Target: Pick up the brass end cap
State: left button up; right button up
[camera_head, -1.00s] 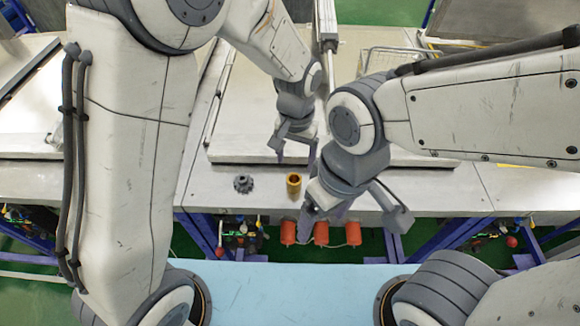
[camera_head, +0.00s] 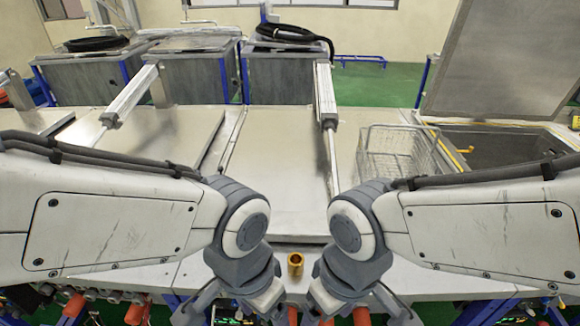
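The brass end cap (camera_head: 295,264) is a small gold-coloured cylinder standing upright on the front strip of the grey bench, between my two wrists. My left gripper (camera_head: 237,312) is to its left and nearer the bottom edge. Its jaws look spread, with nothing seen between them. My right gripper (camera_head: 356,312) is to the cap's right, also with spread jaws and nothing seen between them. Neither gripper touches the cap. The fingertips of both run close to or past the bottom edge of the view.
A flat closed lid (camera_head: 283,190) lies behind the cap, with a pneumatic cylinder (camera_head: 325,95) above it. At right are a wire basket (camera_head: 398,155) and an open tank (camera_head: 495,145) with its lid raised (camera_head: 505,60). Red cylinders (camera_head: 135,312) hang below the bench front.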

aim_at(295, 260)
jog(key=u, duration=0.05)
jog(key=k, duration=1.1)
jog(key=z, duration=0.95)
jog(key=i, duration=1.35)
jog(key=u, duration=0.95)
